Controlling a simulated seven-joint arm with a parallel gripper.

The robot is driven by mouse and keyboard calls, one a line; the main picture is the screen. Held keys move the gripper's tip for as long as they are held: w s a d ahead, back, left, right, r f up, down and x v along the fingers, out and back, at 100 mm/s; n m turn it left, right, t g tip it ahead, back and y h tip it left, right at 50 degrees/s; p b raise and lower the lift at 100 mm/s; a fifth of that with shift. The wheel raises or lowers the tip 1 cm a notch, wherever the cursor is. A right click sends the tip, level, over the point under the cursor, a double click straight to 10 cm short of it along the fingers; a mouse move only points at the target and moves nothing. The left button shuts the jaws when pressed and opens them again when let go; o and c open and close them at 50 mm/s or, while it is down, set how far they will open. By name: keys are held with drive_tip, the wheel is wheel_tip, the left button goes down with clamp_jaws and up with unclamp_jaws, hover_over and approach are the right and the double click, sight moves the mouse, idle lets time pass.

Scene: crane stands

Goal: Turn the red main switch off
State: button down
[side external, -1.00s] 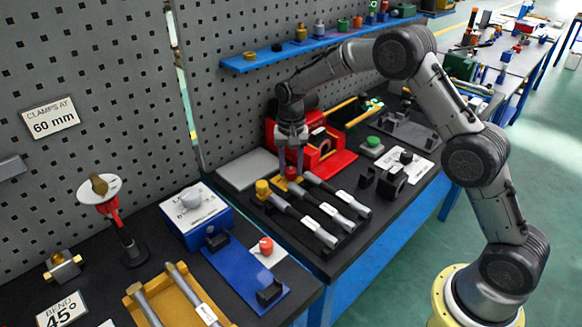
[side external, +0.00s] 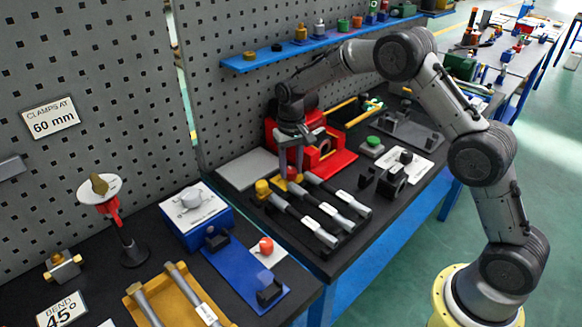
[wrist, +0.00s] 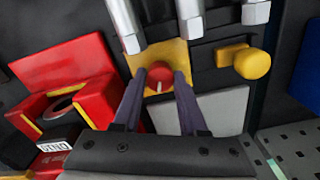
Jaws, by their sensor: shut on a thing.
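The red main switch (wrist: 159,84) is a round red knob with a short white mark, on a yellow plate (wrist: 172,52). In the wrist view the mark runs roughly up and down the picture. My gripper (wrist: 160,78) has one dark finger on each side of the knob and is shut on it. In the side external view my gripper (side external: 291,172) points down at the yellow plate, beside the red machine, and its fingers largely hide the switch (side external: 292,174).
A red vise-like block (side external: 318,148) stands close behind. A yellow knob (side external: 262,188) and several grey bars (side external: 322,208) lie close in front. A green button (side external: 372,142) is to the right. Another red knob (side external: 265,246) sits on a white plate at the front.

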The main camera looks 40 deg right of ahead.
sight(291, 170)
drive_tip(key=n, duration=0.6)
drive_tip(key=shift+r+n, duration=0.1)
drive_tip(key=shift+n, duration=0.2)
drive_tip(key=n, duration=0.6)
drive_tip(key=shift+n, duration=0.3)
drive_tip(key=shift+c, duration=2.2)
unclamp_jaws()
wheel_tip(291, 170, up, 14)
